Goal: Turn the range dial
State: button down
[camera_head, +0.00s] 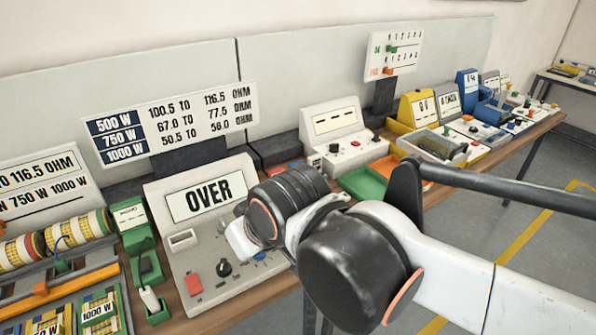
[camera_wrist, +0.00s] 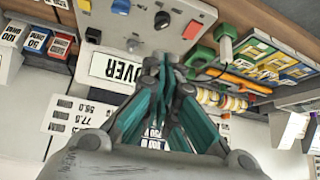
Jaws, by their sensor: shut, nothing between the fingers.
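The tester box (camera_head: 172,262) has a sloped panel and a display (camera_head: 203,201) reading OVER. A black round dial (camera_head: 224,268) sits on its panel between a red switch (camera_head: 193,285) and a blue button (camera_head: 260,256). In the wrist view, which is upside down, the dial (camera_wrist: 162,20) shows just beyond my fingertips, beside the red switch (camera_wrist: 192,30). My gripper (camera_wrist: 160,62) is shut and empty, in front of the display and apart from the dial. In the head view my wrist hides most of the fingers and the panel's right part.
A green holder with a white-handled tool (camera_head: 149,299) stands left of the box. Coils (camera_head: 62,236) and an orange bar (camera_head: 60,291) lie further left. A green tray (camera_head: 365,182) and another meter (camera_head: 341,138) stand behind on the right. A sign (camera_head: 172,124) stands behind the box.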

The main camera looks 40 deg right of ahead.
jog(key=c, duration=2.4)
grip_release()
jog(key=c, duration=1.1)
grip_release()
jog(key=m+g+p, duration=0.3)
jog(key=m+g, duration=0.4)
jog(key=m, duration=0.2)
send_over(223, 264)
notch_tip(223, 264, down, 8)
notch_tip(223, 264, down, 14)
jog(key=b, duration=0.4)
jog(key=shift+w+r, duration=0.1)
jog(key=c, duration=1.1)
